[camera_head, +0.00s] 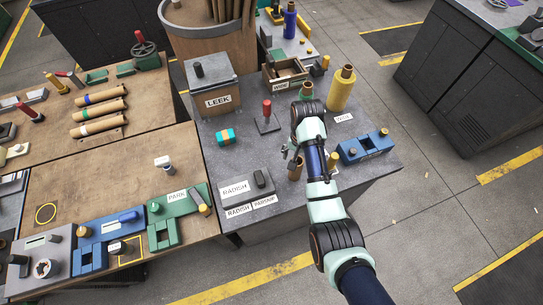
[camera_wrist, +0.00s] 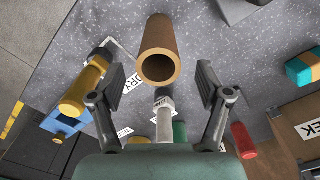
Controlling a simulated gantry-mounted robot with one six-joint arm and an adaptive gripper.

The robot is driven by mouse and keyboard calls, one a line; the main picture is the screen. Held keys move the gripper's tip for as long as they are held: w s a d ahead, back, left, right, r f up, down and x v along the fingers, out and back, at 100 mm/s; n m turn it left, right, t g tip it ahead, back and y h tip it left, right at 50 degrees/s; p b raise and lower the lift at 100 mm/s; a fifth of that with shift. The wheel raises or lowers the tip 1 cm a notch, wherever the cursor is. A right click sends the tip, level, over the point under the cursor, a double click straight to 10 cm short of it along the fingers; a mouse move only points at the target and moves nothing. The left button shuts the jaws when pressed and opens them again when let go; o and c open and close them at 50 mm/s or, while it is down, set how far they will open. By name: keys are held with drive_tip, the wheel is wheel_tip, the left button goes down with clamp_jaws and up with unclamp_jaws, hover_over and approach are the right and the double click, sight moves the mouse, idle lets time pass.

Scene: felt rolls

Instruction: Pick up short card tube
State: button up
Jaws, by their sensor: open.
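The short card tube, a plain brown hollow cylinder, stands on the grey speckled worktop. In the wrist view the tube (camera_wrist: 159,38) shows its open round end facing the camera, ahead of the fingers and roughly midway between them. My gripper (camera_wrist: 160,92) is open, with one dark finger on each side and nothing held. In the head view the tube (camera_head: 296,170) is partly hidden by my gripper (camera_head: 291,158) and wrist. I cannot tell from there how close the fingers are to it.
A LEEK box (camera_head: 213,90) stands at the back left. Bare worktop lies left of the tube.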

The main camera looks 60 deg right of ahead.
sight(295, 176)
drive_tip(key=shift+s+a+f, duration=0.15)
wheel_tip(295, 176, down, 2)
drive_tip(key=shift+s+a+f+b, duration=0.1)
drive_tip(key=shift+s+a+b, duration=0.05)
drive_tip(key=shift+b, duration=0.15)
wheel_tip(295, 176, down, 5)
drive_tip(key=shift+f+b, duration=0.15)
drive_tip(key=shift+b, duration=0.6)
drive_tip(key=c, duration=1.5)
